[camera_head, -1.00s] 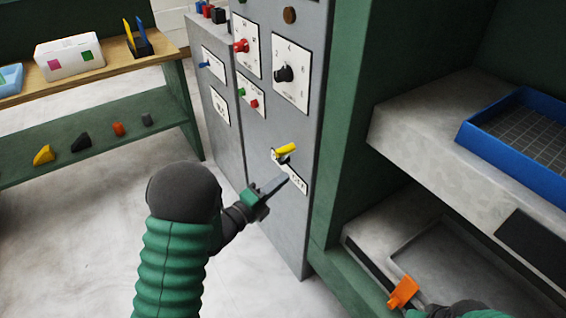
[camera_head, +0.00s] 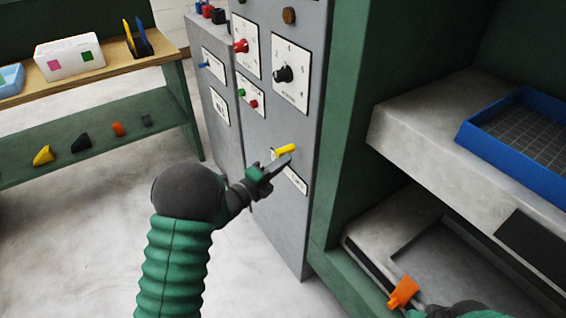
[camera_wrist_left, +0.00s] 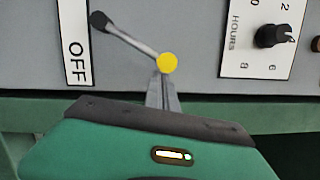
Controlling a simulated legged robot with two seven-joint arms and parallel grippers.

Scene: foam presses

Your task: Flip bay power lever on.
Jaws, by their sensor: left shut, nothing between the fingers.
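The power lever has a yellow tip (camera_head: 286,149) and sits low on the grey cabinet front, above a white label plate (camera_head: 294,181). In the left wrist view the yellow tip (camera_wrist_left: 167,63) faces me, and its grey rod (camera_wrist_left: 132,40) slants up-left to a black end. An OFF label (camera_wrist_left: 75,45) is left of the rod. My left gripper (camera_head: 284,162) is shut and empty. Its fingertips are just below the yellow tip; I cannot tell whether they touch it. A green part of my right arm (camera_head: 468,310) shows at the bottom edge; its fingers are not clear.
Dials and buttons sit higher on the cabinet, including a black HOURS dial (camera_head: 284,74) and a red knob (camera_head: 240,46). An orange piece (camera_head: 403,292) is beside my right arm. A blue tray (camera_head: 462,135) is at right. Shelves with small objects stand at left.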

